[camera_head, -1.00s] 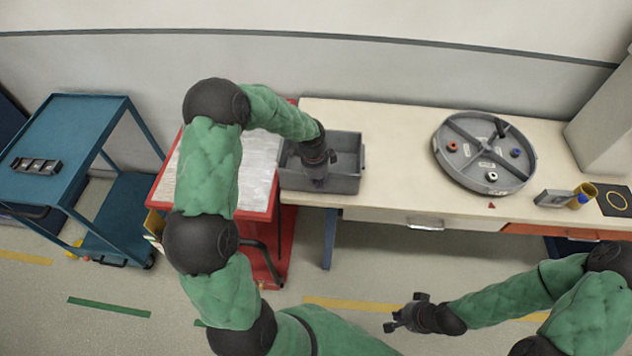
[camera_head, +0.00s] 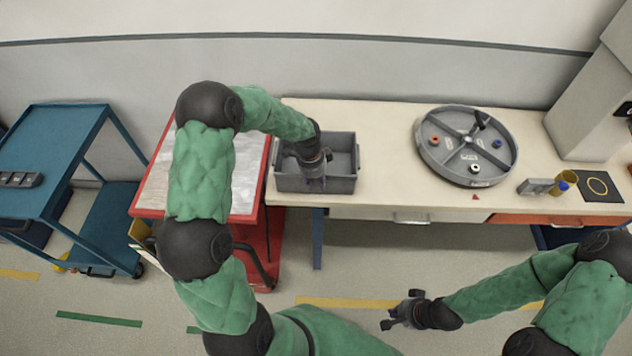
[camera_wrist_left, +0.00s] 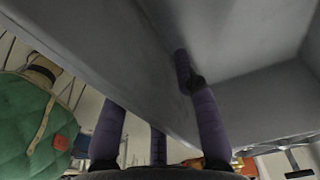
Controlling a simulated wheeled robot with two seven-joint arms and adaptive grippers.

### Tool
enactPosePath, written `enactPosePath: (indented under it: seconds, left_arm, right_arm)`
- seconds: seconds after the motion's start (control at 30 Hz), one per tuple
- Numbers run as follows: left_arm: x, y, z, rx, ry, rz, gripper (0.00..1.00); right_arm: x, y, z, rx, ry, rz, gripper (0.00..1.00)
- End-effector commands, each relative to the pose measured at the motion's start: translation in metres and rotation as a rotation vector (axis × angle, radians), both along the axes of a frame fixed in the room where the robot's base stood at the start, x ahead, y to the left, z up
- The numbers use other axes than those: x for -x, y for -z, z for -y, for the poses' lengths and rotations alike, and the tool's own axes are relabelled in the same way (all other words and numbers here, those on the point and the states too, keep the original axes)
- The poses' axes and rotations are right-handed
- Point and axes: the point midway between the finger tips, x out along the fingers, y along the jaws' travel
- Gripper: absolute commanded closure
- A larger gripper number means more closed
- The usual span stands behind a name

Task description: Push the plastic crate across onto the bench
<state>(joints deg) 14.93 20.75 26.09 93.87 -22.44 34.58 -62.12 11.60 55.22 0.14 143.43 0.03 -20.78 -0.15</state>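The plastic crate (camera_head: 342,184) is a grey open box at the left end of the pale bench (camera_head: 385,150), beside the red cart (camera_head: 262,222) with a metal top. My left gripper (camera_head: 313,170) reaches down at the crate's near wall. In the left wrist view, its purplish fingers (camera_wrist_left: 160,135) lie on both sides of the crate wall (camera_wrist_left: 95,60); the outer fingertips are hidden behind it. I cannot tell whether they clamp it. My right gripper (camera_head: 400,315) is open and empty, low in front of the bench.
A round grey divided tray (camera_head: 430,155) with small coloured parts stands right of the crate, with clear bench between. A blue cart (camera_head: 50,150) stands at the left.

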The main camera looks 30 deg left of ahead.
Motion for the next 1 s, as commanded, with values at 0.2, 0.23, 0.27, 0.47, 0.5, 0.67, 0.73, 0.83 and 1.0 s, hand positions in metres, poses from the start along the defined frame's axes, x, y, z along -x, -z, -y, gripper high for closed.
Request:
enactPosePath:
  seconds: [0.2,0.23,0.27,0.47,0.5,0.67,0.73,0.83,1.0]
  left_arm:
    - [0.001,0.001,0.0,0.001,0.0,-0.003,0.62]
    - [0.001,0.001,0.001,0.001,0.0,-0.003,0.62]
    - [0.001,0.001,0.001,0.0,0.0,-0.003,0.62]
    - [0.001,-0.011,-0.001,0.0,0.0,-0.001,0.62]
    - [0.001,-0.017,-0.002,0.0,0.0,0.0,0.62]
    - [0.002,-0.047,-0.005,0.0,0.001,0.002,0.62]
    - [0.003,-0.061,-0.007,-0.001,0.0,0.002,0.62]
    - [0.004,-0.08,-0.009,0.0,0.0,0.002,0.62]
    - [0.006,-0.104,-0.011,0.0,0.001,0.0,0.62]
  right_arm:
    - [0.0,0.0,0.0,0.0,0.0,0.0,1.0]
    - [0.0,0.0,0.0,0.0,0.0,0.0,1.0]
    - [0.0,0.0,0.0,0.0,0.0,0.0,1.0]
    - [0.0,0.0,0.0,0.0,0.0,0.0,1.0]
    - [0.0,0.0,0.0,0.0,0.0,0.0,1.0]
    - [0.0,0.0,0.0,0.0,0.0,0.0,1.0]
    - [0.0,0.0,0.0,0.0,0.0,0.0,1.0]
    - [0.0,0.0,0.0,0.0,0.0,0.0,1.0]
    - [0.0,0.0,0.0,0.0,0.0,0.0,1.0]
